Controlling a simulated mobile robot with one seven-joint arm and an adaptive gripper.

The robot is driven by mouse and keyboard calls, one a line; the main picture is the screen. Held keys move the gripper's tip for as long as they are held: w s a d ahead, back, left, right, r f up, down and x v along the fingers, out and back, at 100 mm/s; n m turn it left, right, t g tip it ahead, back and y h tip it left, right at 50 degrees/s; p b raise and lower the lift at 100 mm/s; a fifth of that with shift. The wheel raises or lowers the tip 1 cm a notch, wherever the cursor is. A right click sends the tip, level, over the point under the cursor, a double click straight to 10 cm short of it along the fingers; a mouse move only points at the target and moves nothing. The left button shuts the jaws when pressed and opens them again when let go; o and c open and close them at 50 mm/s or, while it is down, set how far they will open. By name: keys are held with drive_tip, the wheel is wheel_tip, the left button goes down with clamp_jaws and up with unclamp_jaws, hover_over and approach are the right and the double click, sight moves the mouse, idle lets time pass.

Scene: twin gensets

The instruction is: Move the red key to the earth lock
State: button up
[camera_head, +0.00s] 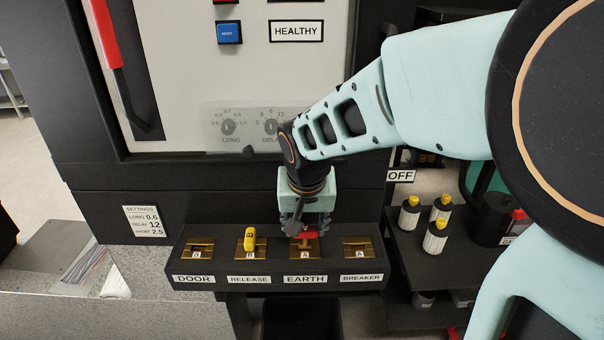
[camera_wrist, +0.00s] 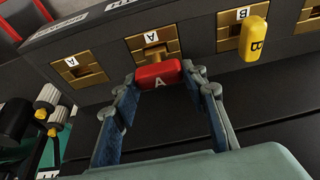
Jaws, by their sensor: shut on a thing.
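The red key (camera_head: 304,234), marked A, is at the earth lock (camera_head: 297,250), the brass plate above the EARTH label. My gripper (camera_head: 305,228) is shut on the red key from above and in front. In the wrist view the red key (camera_wrist: 158,76) lies between the two fingertips (camera_wrist: 165,85), with its brass shank reaching to the earth lock (camera_wrist: 152,48). I cannot tell how deep the shank sits in the lock.
A yellow key (camera_head: 250,240) marked B stands in the RELEASE lock, left of earth. The DOOR lock (camera_head: 199,247) and BREAKER lock (camera_head: 359,249) hold no key. Several yellow-topped cylinders (camera_head: 436,236) stand on a shelf at right.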

sight(306, 227)
drive_tip(key=shift+f+b, duration=1)
drive_tip(key=shift+f, duration=0.1)
drive_tip(key=o, duration=1.3)
wheel_tip(306, 227, up, 8)
drive_tip(key=p, duration=0.5)
drive_tip(key=shift+f, duration=0.2)
